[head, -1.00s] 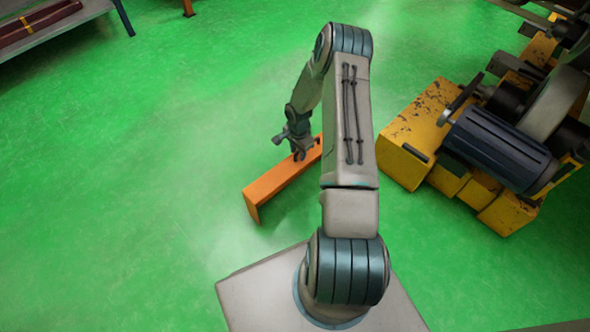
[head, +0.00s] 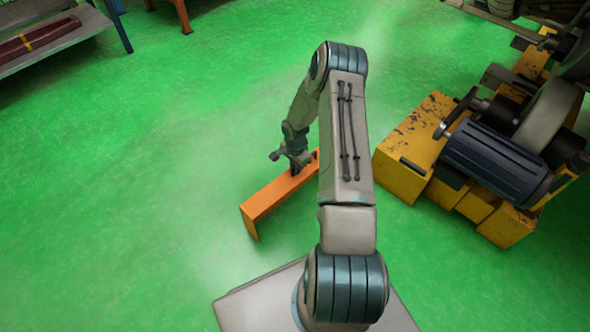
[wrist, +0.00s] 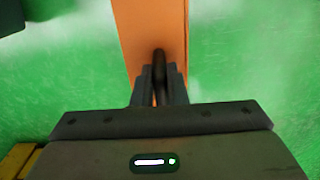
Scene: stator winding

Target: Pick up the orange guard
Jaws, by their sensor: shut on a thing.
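The orange guard (head: 270,196) is a long orange bar-like piece left of my arm in the head view. Its near end has a face turned down toward the green floor, and its far end is partly hidden behind my arm. My gripper (head: 296,168) is on the guard's upper side, toward its far end, pointing down. In the wrist view, the guard (wrist: 150,25) runs up the picture's middle, and my gripper (wrist: 159,85) has its fingers close together over a dark bar-like part on it. I cannot tell whether the guard touches the floor.
A yellow machine (head: 412,150) with a dark blue motor (head: 495,160) stands close to the right of my arm. A grey shelf (head: 60,40) with dark red pieces is at the upper left. The green floor to the left is clear.

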